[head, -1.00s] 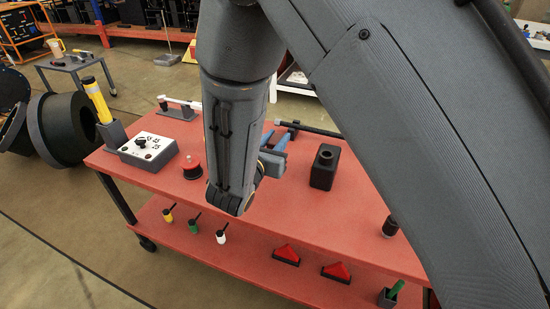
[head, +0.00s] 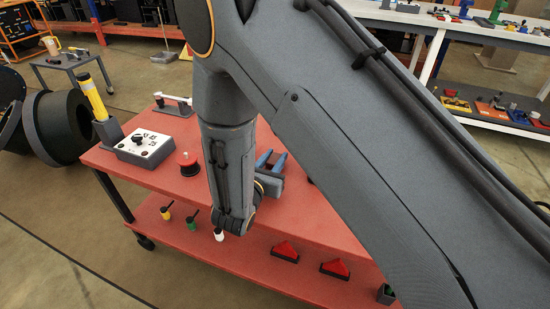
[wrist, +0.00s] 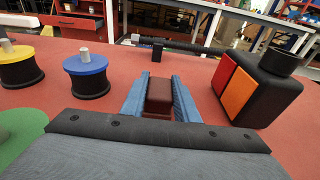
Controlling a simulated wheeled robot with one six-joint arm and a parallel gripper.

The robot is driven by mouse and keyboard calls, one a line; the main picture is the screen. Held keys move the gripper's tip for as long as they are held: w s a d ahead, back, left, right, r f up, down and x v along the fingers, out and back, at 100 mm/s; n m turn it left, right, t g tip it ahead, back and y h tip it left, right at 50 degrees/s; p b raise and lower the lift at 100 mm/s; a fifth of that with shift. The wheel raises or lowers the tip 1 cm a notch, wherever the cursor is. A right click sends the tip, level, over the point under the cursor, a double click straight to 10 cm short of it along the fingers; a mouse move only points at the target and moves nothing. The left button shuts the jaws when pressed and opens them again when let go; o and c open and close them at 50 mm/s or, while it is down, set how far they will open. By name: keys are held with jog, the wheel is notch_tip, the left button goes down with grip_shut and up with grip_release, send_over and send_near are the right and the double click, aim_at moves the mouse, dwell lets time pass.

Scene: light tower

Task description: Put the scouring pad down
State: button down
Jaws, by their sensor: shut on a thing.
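My gripper (wrist: 160,92) has two blue fingers shut on the scouring pad (wrist: 160,100), a reddish-brown block between them in the wrist view. The pad is over the red table top (wrist: 215,125); I cannot tell whether it touches it.
In the wrist view a black container (wrist: 277,92) with red and orange panels stands close on the right. A blue-topped spool (wrist: 88,76) and a yellow-topped spool (wrist: 18,67) stand left. A black bar (wrist: 185,46) lies behind. In the head view, a white control box (head: 146,149) stands at the left.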

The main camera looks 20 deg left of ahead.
jog(key=c, duration=1.8)
grip_release()
jog(key=shift+f, duration=0.2)
jog(key=o, duration=0.4)
jog(key=shift+r, duration=0.1)
